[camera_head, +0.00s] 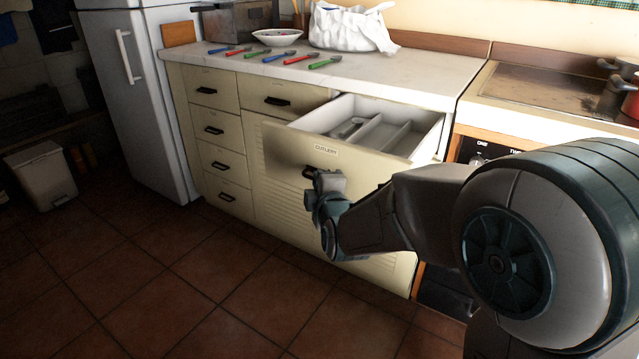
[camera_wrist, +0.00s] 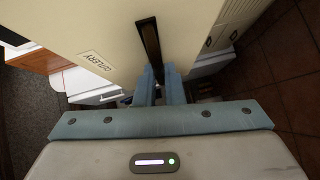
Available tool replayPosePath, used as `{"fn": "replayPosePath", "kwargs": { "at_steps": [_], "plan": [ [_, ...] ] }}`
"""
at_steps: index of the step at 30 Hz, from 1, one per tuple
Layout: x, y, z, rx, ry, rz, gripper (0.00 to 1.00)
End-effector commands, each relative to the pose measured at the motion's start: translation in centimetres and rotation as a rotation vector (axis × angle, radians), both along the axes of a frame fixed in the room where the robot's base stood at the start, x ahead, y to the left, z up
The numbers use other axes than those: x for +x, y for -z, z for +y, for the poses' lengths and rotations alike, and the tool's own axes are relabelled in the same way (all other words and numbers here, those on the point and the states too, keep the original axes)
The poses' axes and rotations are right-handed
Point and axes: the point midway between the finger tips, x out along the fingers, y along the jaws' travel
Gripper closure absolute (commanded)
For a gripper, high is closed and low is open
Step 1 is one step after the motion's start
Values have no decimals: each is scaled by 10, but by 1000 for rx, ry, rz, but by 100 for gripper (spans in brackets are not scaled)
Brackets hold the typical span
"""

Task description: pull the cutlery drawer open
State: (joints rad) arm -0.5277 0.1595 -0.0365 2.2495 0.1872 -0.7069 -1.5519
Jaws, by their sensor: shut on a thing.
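The cutlery drawer (camera_head: 283,142) is pulled well out of the cream cabinet. Its front carries a "CUTLERY" label, and the label also shows in the wrist view (camera_wrist: 97,61). Inside is a pale divided tray (camera_head: 372,133) with at least one utensil in it. My gripper (camera_head: 318,178) is at the drawer's front, shut on the dark handle (camera_wrist: 150,45). In the wrist view my gripper's two blue fingers (camera_wrist: 160,75) close around the handle's lower end. In the head view the wrist hides part of the handle.
The marble worktop (camera_head: 440,68) above holds several coloured-handled utensils, a bowl (camera_head: 277,37) and a white bag (camera_head: 352,27). Closed drawers (camera_head: 210,130) stand at left, then a fridge (camera_head: 145,95). A stove (camera_head: 540,95) is at right. The tiled floor (camera_head: 190,285) in front is clear.

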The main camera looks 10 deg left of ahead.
Motion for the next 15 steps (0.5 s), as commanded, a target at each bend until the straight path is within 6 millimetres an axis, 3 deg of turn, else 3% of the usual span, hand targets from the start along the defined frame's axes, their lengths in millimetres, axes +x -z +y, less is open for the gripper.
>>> {"fn": "replayPosePath", "kwargs": {
  "at_steps": [7, 10, 15],
  "plan": [
    [0, 1, -2, -1, 5, 4, 100],
    [1, 1, -2, 0, 4, 3, 70],
    [0, 1, -1, 0, 2, 1, 70]
  ]
}}
